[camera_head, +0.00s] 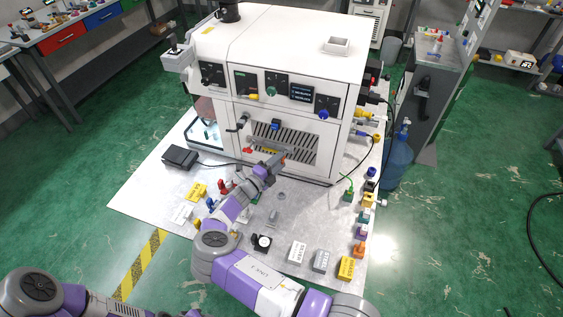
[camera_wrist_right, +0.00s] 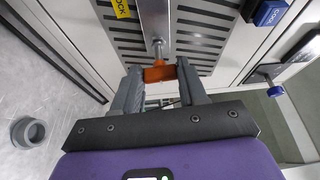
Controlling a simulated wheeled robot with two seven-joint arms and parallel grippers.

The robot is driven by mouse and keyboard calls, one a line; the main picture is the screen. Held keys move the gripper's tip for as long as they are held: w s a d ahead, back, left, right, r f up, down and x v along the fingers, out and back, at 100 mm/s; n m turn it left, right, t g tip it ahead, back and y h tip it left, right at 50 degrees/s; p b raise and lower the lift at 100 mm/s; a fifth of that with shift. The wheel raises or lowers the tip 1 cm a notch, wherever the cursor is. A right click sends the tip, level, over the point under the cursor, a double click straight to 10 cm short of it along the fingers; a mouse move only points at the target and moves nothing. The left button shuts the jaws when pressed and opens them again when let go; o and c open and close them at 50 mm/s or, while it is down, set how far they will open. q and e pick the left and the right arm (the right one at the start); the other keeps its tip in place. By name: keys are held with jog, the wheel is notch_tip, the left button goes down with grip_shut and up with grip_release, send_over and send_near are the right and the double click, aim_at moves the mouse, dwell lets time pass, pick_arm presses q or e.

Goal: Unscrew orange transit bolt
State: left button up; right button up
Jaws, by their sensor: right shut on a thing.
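The white machine (camera_head: 290,60) stands on a grey mat, its vented front panel facing me. The orange transit bolt (camera_wrist_right: 160,72) shows in the right wrist view as an orange head on a silver shaft that runs to the slotted panel (camera_wrist_right: 185,40). My right gripper (camera_wrist_right: 160,76) is shut on the orange head, one finger on each side. In the head view my right gripper (camera_head: 276,161) is at the lower front panel and mostly hides the bolt. My left gripper is out of view; only part of my left arm shows at the lower left.
A yellow LOCK tag (camera_wrist_right: 121,8) and a blue knob (camera_wrist_right: 266,12) sit near the bolt. Several small blocks and connectors lie on the mat (camera_head: 140,195), including a yellow block (camera_head: 346,268). A blue bottle (camera_head: 398,160) stands right of the machine.

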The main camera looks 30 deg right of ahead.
jog(key=shift+f, duration=0.15)
jog(key=n+b, duration=0.1)
jog(key=n, duration=0.1)
jog(key=n+t+h, duration=0.1)
jog(key=n, duration=0.2)
jog(key=shift+s+d+f+t+b, duration=0.1)
jog(key=shift+s+f+t+b, duration=0.1)
jog(key=shift+t+b, duration=0.15)
jog(key=o, duration=1)
jog(key=shift+w, duration=0.1)
jog(key=shift+r, duration=0.1)
jog(key=shift+s+a+r+p, duration=0.1)
jog(key=shift+s+a+p, duration=0.5)
jog(key=shift+a+p, duration=0.2)
jog(key=shift+s+a+p, duration=0.3)
jog(key=shift+s+a, duration=0.35)
jog(key=shift+a, duration=0.1)
